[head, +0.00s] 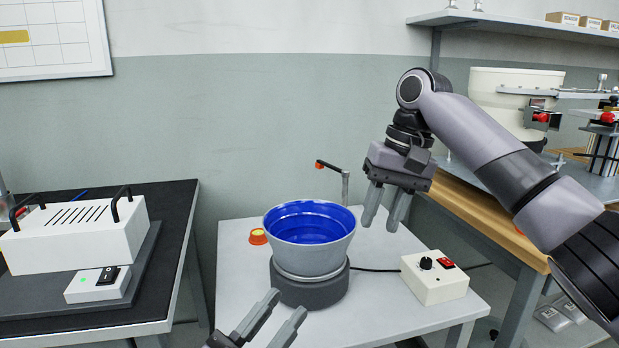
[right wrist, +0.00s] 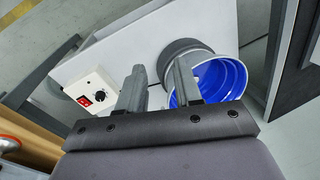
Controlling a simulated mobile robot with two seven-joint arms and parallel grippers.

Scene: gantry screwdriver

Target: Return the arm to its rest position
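My right arm comes in from the right in the head view. Its gripper (head: 385,208) hangs fingers down above the white table, just right of the blue-lined bowl. The fingers are apart with nothing between them; the right wrist view also shows this gripper (right wrist: 158,82) open and empty.
The bowl feeder (head: 310,255) stands on the white table (head: 240,290) beside a control box (head: 434,277) with a red switch. A thin post (head: 345,188) rises behind the bowl. A wooden-edged bench (head: 465,205) is at right, a black bench (head: 180,220) with a white machine (head: 75,235) at left.

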